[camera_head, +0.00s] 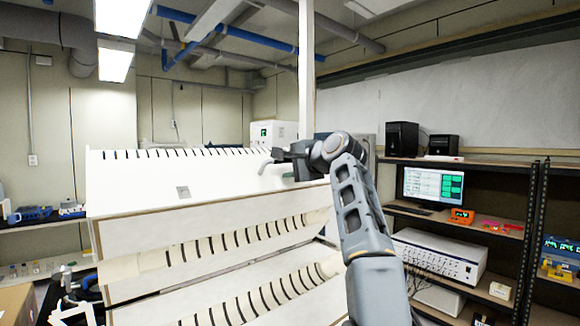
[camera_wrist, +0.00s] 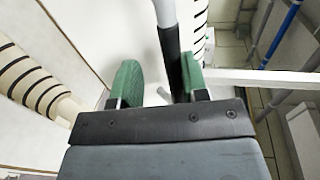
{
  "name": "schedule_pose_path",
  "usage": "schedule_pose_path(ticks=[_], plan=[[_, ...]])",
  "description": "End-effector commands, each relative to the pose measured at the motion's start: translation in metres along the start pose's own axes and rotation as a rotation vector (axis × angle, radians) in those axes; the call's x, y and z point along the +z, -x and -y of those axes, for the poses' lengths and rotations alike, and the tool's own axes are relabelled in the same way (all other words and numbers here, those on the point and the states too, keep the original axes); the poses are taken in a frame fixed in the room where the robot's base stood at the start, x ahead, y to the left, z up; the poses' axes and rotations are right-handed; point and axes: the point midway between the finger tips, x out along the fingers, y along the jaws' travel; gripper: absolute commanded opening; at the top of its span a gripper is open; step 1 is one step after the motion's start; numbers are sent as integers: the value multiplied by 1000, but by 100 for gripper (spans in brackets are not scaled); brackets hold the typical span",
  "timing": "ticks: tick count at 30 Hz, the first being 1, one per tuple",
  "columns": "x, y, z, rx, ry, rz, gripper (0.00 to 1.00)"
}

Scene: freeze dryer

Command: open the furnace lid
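The white furnace lid (camera_head: 170,180) is raised and tilted in the head view, with a gap between it and the furnace's lower half (camera_head: 215,297). Striped heating coils show on the facing inner sides. A grey curved handle (camera_head: 266,163) sticks out from the lid near my gripper (camera_head: 288,162). In the wrist view, my gripper (camera_wrist: 158,82) has its two green finger pads spread apart. The handle's grey and black bar (camera_wrist: 170,45) passes between them, close to the right pad and clear of the left one. Whether it touches the right pad cannot be told.
A shelf rack on the right holds a monitor (camera_head: 433,188), a white instrument box (camera_head: 438,255) and small orange devices. A thin white post (camera_head: 306,70) stands behind my arm. A cluttered bench lies at the left.

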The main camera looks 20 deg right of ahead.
Motion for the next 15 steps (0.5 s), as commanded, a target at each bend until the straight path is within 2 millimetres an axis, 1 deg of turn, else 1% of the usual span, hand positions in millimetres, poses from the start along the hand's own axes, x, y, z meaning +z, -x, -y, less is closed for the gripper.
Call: schedule_pose_path(ticks=[2,5,8,15], plan=[[0,1,-1,2,0,0,38],[0,10,-1,1,1,-1,38],[0,25,-2,-1,1,-3,38],[-1,75,-2,-1,0,-5,38]])
